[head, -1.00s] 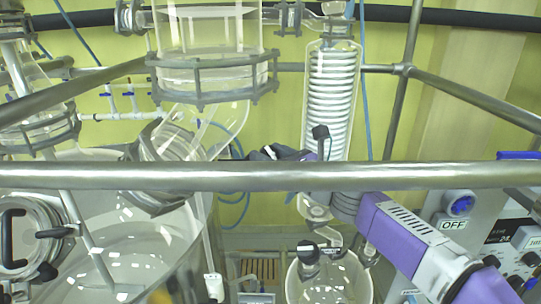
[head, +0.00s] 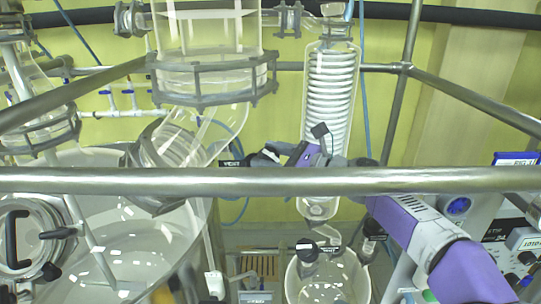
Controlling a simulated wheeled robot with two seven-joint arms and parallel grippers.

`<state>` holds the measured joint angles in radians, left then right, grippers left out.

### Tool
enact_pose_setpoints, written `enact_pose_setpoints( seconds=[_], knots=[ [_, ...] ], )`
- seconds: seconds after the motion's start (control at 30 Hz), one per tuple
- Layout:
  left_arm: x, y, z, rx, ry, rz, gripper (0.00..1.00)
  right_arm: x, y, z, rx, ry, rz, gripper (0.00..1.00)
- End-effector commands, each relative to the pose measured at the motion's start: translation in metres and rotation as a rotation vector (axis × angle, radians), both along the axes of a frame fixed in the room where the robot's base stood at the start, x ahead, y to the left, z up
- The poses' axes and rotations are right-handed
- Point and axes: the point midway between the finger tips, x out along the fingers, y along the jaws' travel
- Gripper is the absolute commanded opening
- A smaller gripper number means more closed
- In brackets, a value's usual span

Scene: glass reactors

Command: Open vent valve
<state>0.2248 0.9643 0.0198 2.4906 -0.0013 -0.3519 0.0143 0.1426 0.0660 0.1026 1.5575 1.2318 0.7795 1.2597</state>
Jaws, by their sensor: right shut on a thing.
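The vent valve's black tag (head: 231,163), lettered "VENT", shows just above the steel rail, left of my right gripper. My right gripper (head: 258,158) reaches in from the right behind the rail. It is shut at the tag's right end, on what looks like the vent valve's handle. The fingers and the rail hide most of the handle and the valve body, so I cannot tell how far it is turned. My left gripper is not in view.
A steel rail (head: 120,180) crosses in front. A glass coil condenser (head: 330,95) stands behind my right wrist. A large glass vessel (head: 120,235) is at left. A black-handled valve (head: 307,250) sits above a glass flask (head: 330,285). A control panel (head: 500,255) is at right.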

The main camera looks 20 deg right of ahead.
Motion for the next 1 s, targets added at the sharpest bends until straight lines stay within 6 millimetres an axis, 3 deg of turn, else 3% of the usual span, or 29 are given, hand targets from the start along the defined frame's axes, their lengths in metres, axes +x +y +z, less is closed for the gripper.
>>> enact_pose_setpoints(
  seconds=[0.07, 0.1, 0.2, 0.57, 1.0],
  knots=[
    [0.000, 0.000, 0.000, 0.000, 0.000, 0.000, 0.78, 0.000, 0.000, 0.000, 0.000, 0.000, 0.000, 0.25],
    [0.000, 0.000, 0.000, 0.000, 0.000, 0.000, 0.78, 0.000, 0.000, 0.000, 0.000, 0.000, 0.000, 0.62],
    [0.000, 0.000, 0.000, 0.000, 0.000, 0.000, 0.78, 0.000, 0.000, 0.000, 0.000, 0.000, 0.000, 0.77],
    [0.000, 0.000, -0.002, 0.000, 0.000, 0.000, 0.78, -0.004, -0.004, 0.000, 0.000, 0.000, -0.002, 0.78],
    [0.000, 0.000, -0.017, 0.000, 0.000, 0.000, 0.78, -0.050, -0.048, 0.001, -0.001, 0.000, -0.002, 0.78]
  ],
)
